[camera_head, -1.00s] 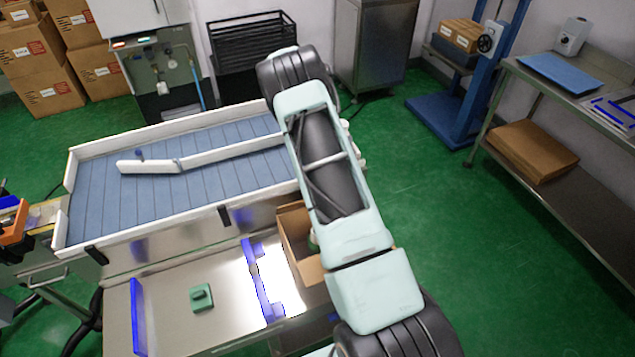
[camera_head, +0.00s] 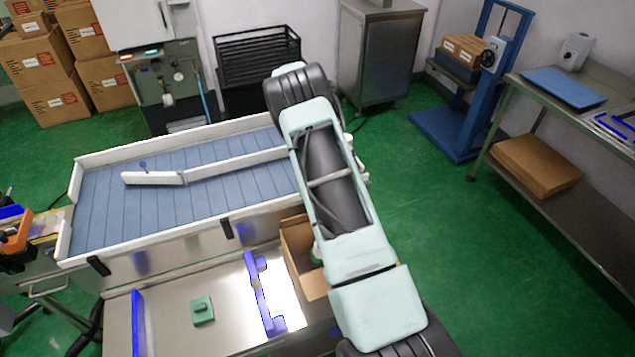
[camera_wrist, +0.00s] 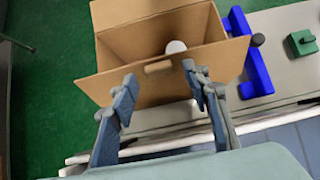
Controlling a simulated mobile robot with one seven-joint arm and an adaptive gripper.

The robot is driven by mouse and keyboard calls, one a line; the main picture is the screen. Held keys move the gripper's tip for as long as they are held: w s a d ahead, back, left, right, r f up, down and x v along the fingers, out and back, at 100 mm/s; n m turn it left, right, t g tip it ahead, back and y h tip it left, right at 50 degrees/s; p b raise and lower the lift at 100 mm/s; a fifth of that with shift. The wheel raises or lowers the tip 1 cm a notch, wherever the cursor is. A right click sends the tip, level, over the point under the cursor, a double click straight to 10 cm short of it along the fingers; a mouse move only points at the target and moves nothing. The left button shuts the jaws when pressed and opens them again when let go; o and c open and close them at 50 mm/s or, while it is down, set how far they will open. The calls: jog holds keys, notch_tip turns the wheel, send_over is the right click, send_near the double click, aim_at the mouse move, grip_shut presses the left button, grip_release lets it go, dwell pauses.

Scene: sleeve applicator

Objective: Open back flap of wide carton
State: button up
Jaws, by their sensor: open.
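The wide carton (camera_head: 297,252) is brown cardboard and partly hidden behind my arm in the head view. In the wrist view the carton (camera_wrist: 118,38) shows with its top open. A white round item (camera_wrist: 175,47) shows just beyond that panel. My gripper (camera_wrist: 158,83) is open, with its fingertips apart in front of the panel and nothing between them. Contact with the panel is unclear. The gripper is hidden in the head view.
A blue guide bar (camera_head: 262,290) stands close beside the carton, and a small green block (camera_head: 202,310) sits on the steel table (camera_head: 170,325). A blue slatted conveyor (camera_head: 105,210) with white rims adjoins the table. Green floor lies open to the right.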

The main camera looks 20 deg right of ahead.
jog(key=v, duration=0.6)
jog(key=shift+w+r, duration=0.25)
jog(key=shift+r, duration=0.1)
